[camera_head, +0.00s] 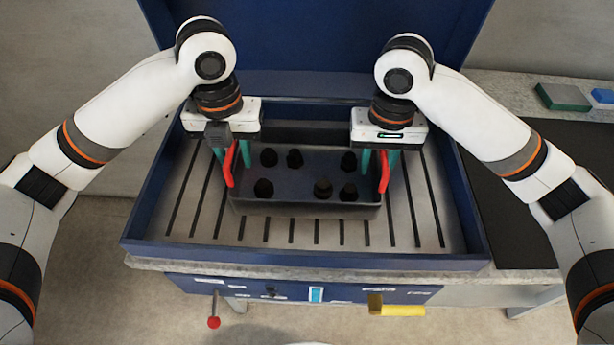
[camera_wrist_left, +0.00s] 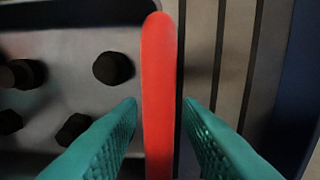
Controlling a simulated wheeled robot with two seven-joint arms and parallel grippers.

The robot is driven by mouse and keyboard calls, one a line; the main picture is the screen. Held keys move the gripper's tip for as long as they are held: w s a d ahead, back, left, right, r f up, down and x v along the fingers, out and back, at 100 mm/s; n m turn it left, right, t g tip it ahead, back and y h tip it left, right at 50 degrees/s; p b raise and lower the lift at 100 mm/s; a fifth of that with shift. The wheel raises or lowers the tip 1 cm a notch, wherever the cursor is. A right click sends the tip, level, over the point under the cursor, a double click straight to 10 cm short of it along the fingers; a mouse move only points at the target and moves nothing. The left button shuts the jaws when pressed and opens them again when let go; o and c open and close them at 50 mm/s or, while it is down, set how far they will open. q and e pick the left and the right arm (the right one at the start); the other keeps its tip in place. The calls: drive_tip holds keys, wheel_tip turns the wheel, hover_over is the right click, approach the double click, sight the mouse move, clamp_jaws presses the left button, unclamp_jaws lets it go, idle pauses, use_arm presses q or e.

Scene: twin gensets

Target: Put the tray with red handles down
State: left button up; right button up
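The grey tray (camera_head: 300,208) with red handles sits level on the slatted floor inside the blue box, holding several dark round pieces. Its left handle (camera_head: 229,165) also shows upright in the left wrist view (camera_wrist_left: 159,80). My left gripper (camera_head: 232,155) has its teal fingers on either side of that handle, with gaps on both sides. My right gripper (camera_head: 379,162) has its fingers spread around the right handle (camera_head: 384,172); contact there is too small to tell.
The blue box (camera_head: 300,257) has a raised rim, and its blue lid (camera_head: 315,40) stands open behind. Slatted floor (camera_head: 420,215) is free around the tray. A red-knobbed lever (camera_head: 214,322) and yellow handle (camera_head: 403,310) are below in front. A green block (camera_head: 563,97) lies at right.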

use_arm(q)
wheel_tip(320, 180, up, 10)
drive_tip(key=shift+f, duration=0.2)
drive_tip(key=shift+r, duration=0.1)
use_arm(e)
wheel_tip(320, 180, up, 12)
idle(0.3)
idle(0.4)
